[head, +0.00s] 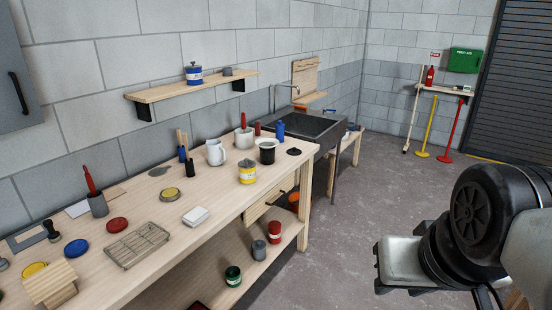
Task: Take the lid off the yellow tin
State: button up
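The yellow tin (247,173) stands upright on the wooden workbench, near its front edge right of the middle. It has a pale band around its side. Its top looks covered, but it is too small to tell how the lid sits. My arm shows at the lower right, off the bench and well apart from the tin.
A black pot (267,152) stands close behind the tin and a white jug (215,153) to its left. The floor (345,235) in front is clear.

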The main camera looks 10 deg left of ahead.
aim_at(246, 164)
jog(key=u, duration=0.7)
jog(key=i+l+u, duration=0.3)
jog(key=i+l, duration=0.65)
jog(key=i, duration=0.2)
jog(key=i+l+u, duration=0.35)
jog(key=i+l, duration=0.7)
jog(key=l, duration=0.2)
